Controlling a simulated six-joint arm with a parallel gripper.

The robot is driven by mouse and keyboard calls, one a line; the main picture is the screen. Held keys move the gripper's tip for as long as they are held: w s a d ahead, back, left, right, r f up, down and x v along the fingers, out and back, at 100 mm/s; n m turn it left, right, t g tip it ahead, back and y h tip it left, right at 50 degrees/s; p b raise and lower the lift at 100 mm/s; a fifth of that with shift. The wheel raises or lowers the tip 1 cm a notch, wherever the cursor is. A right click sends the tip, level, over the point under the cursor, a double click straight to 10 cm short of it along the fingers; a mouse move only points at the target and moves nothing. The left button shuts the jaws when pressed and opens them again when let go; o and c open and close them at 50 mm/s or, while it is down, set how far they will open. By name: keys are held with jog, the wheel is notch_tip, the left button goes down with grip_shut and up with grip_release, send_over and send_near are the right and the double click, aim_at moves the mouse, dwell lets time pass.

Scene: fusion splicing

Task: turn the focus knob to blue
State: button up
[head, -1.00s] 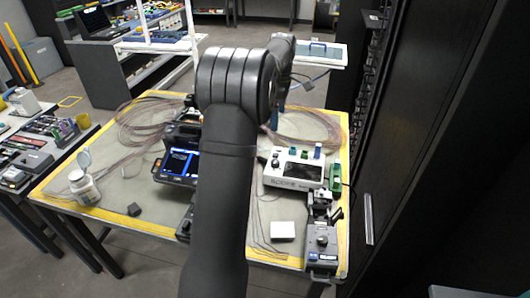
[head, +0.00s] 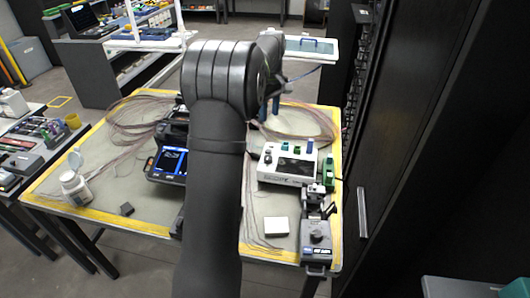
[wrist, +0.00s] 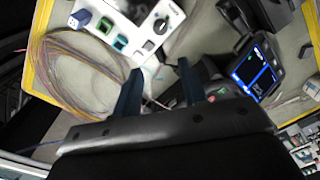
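The white scope box (head: 288,164) stands on the right half of the table and shows at the top of the wrist view (wrist: 140,12). A round black knob (wrist: 160,26) with a pale mark is on its face. Blue (wrist: 79,19), teal (wrist: 104,25) and green (wrist: 121,42) blocks stand along its edge. I cannot read which knob is labelled focus. My gripper (wrist: 160,76) is open and empty, its two dark blue fingers spread apart. In the head view my gripper (head: 269,109) hangs behind the box, apart from it.
A splicer with a lit blue screen (head: 171,161) stands left of the box. Coiled fibres (wrist: 70,65) lie on the mat. A grey device (head: 316,240) and a white block (head: 276,226) are in front. A white bottle (head: 75,187) stands at the left. A dark cabinet borders the right.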

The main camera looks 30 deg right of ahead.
aim_at(268, 157)
jog(key=f+m, duration=0.3)
jog(key=f, duration=0.3)
jog(key=f+m, duration=0.4)
jog(key=f, duration=0.2)
jog(key=f+m, duration=0.4)
jog(key=f, duration=0.2)
jog(key=shift+s+a+f, duration=0.15)
jog(key=shift+s+a, duration=0.05)
jog(key=shift+a, duration=0.1)
jog(key=c, duration=0.7)
